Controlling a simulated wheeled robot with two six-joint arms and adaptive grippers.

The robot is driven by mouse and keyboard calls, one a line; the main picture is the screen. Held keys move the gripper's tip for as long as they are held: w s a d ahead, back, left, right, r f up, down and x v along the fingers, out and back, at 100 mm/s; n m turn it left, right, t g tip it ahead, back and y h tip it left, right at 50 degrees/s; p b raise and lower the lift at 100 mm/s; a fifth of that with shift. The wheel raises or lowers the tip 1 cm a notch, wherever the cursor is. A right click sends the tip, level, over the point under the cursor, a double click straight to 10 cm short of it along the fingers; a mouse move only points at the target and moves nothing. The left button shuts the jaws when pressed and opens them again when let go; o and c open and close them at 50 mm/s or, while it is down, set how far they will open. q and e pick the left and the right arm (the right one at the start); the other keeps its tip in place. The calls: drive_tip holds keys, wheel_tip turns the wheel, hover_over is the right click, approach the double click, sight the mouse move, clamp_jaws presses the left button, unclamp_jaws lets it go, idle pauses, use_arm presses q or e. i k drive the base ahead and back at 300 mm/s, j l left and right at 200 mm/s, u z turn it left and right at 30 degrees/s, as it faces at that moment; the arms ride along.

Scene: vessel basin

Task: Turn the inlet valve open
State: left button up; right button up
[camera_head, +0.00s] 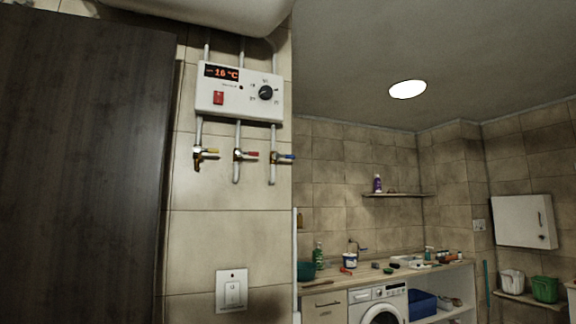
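Three small brass valves sit on vertical pipes below a white control box (240,92) on the tiled wall. The left valve has a yellow handle (211,151), the middle one a red handle (250,154), and the right one a blue handle (286,157). All three handles point right, roughly crosswise to their pipes. No label shows which valve is the inlet. The box has a display reading about 16 °C, a red switch (218,98) and a black knob (266,92). Neither of my grippers is in view.
A dark panel (80,150) stands at the left, close to the valves. A white tank (210,12) hangs above the box. A wall switch (232,291) is below. A cluttered counter (330,283) and a washing machine (378,304) are farther back at right.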

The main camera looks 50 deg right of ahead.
sight(276, 156)
drive_tip(key=z, duration=1.5)
